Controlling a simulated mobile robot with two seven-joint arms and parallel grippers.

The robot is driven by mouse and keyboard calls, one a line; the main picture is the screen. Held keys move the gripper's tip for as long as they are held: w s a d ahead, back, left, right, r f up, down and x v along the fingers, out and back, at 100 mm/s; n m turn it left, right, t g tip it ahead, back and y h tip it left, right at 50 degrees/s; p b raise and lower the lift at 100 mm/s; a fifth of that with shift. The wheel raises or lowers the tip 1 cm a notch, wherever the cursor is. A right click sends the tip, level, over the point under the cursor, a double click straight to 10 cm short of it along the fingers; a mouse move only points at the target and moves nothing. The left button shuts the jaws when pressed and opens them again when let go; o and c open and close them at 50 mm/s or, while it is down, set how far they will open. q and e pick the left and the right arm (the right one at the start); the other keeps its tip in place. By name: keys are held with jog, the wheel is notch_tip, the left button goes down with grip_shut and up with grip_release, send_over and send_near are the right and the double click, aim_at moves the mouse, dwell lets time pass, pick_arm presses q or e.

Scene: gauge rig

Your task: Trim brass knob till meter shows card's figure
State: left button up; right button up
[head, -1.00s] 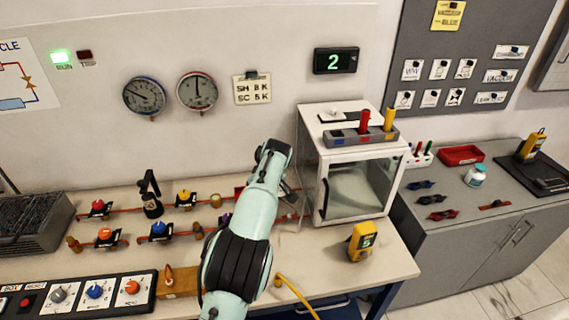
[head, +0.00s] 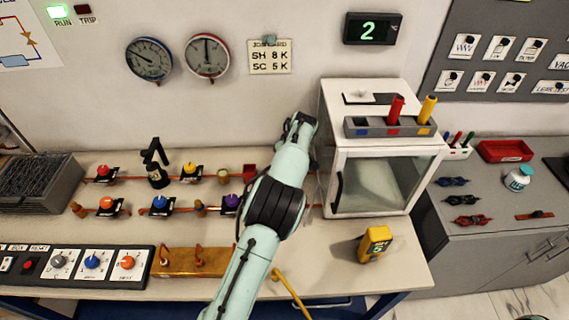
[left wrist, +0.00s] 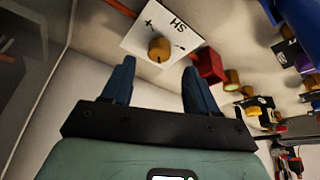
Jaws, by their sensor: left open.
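The brass knob (left wrist: 159,48) stands on a white plate (left wrist: 190,40) marked SH with plus and minus signs, seen in the left wrist view. My left gripper (left wrist: 157,68) is open, its two dark fingers pointing at the knob, one to each side and apart from it. In the head view my arm hides the knob. The job card (head: 270,57) on the wall reads SH 8 K and SC 5 K. A yellow handheld meter (head: 375,244) on the bench shows what looks like a 5. My right gripper is not in view.
A glass-fronted cabinet (head: 383,180) stands right of my arm. A red block (left wrist: 210,66) sits close beside the knob's plate. Several valves with coloured knobs line the pipes to the left. Two dial gauges (head: 207,55) and a display reading 2 (head: 372,29) are on the wall.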

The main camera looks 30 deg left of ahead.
pick_arm(q)
jog(key=x, duration=0.5)
jog(key=shift+w, duration=0.2)
jog(key=c, duration=1)
